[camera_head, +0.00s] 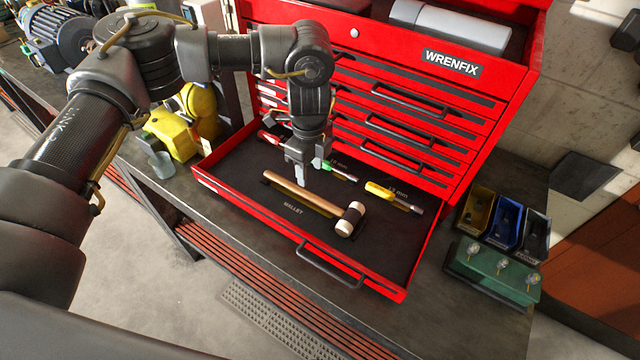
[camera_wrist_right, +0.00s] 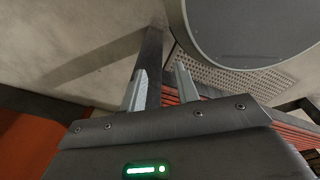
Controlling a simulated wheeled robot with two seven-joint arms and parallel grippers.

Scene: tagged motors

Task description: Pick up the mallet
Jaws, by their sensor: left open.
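The mallet (camera_head: 318,203) lies in the open bottom drawer of the red tool chest, with a wooden handle and a dark head with pale faces at its right end. The label MALLET is on the dark drawer liner in front of it. My left gripper (camera_head: 303,174) points down over the handle, nearer its left part, with its jaws open; I cannot tell whether a finger touches the handle. My right gripper (camera_wrist_right: 160,69) shows in the right wrist view with its two fingers apart and nothing between them, away from the drawer.
The open drawer (camera_head: 245,207) also holds a yellow-handled screwdriver (camera_head: 386,192), a green-handled one (camera_head: 340,171) and a red-handled tool. Closed drawers rise behind.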

